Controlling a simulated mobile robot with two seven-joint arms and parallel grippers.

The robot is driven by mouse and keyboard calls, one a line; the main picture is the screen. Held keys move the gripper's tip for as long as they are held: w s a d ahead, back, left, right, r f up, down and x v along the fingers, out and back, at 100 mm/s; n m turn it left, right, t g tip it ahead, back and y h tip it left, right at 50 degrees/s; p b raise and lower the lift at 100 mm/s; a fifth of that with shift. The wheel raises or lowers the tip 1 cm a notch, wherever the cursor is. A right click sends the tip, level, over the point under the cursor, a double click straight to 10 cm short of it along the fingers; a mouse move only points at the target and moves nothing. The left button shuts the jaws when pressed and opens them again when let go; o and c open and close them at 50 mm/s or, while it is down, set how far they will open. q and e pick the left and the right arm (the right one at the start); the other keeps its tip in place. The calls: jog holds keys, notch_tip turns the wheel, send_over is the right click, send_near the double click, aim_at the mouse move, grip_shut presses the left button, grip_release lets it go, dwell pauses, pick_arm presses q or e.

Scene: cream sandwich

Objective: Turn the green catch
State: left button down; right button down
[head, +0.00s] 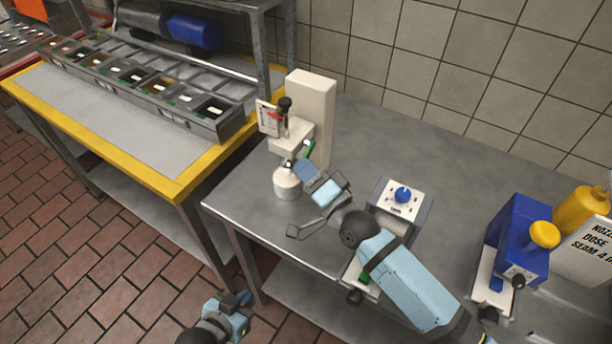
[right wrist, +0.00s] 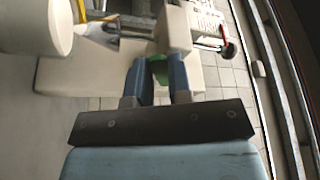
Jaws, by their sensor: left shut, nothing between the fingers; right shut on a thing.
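A cream dispenser (head: 312,95) stands on the steel table near its back left, with a round white pot (head: 287,183) at its foot. A green catch (head: 310,148) sits on its side. My right gripper (head: 302,166) reaches it from the right, and its fingers are shut on the catch. In the right wrist view, green (right wrist: 160,70) shows between the two blue fingers (right wrist: 160,82); the fingers hide much of the catch. My left gripper (head: 242,300) is shut and empty, low over the floor in front of the table.
A white and grey box with a blue knob (head: 403,195) stands right of the dispenser. A blue machine with a yellow knob (head: 520,245), a yellow bottle (head: 580,208) and a lettered sign (head: 592,250) stand further right. A yellow-edged counter (head: 130,165) with several bins is at left.

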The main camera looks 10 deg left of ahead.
jog(key=c, duration=1)
grip_release()
jog(key=shift+c, duration=0.2)
jog(key=shift+r, duration=0.1)
